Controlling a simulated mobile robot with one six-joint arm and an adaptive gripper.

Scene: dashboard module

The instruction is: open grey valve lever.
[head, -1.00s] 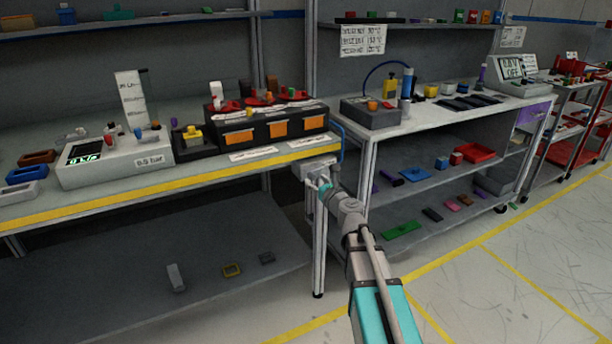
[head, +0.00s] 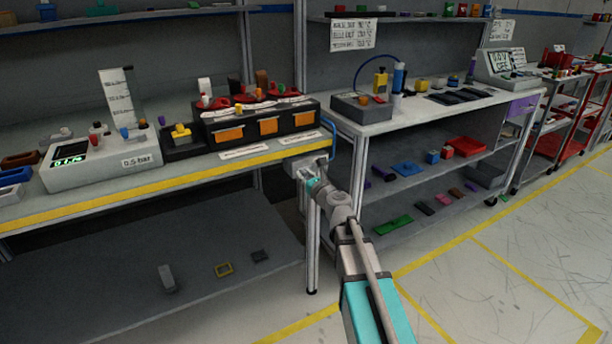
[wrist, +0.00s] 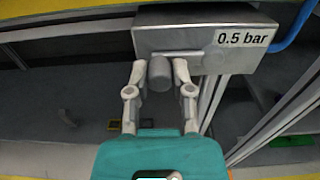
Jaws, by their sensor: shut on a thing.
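The grey valve lever (wrist: 159,74) shows in the wrist view as a short, rounded grey piece in front of a grey valve box (wrist: 190,38) labelled "0.5 bar". My gripper (wrist: 158,66) has one finger on each side of the lever and is shut on it. In the head view my gripper (head: 309,178) is at the grey valve box (head: 298,163), under the workbench's right front corner. The lever is too small and covered to make out there. The lever's full length and pivot are hidden in the wrist view.
A workbench with a yellow front edge (head: 110,198) stands above and left, carrying a grey gauge unit (head: 100,158) and a black box with orange panels (head: 262,127). A blue hose (head: 331,138) rises beside the valve box. A metal leg (head: 312,250) stands just below my gripper.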

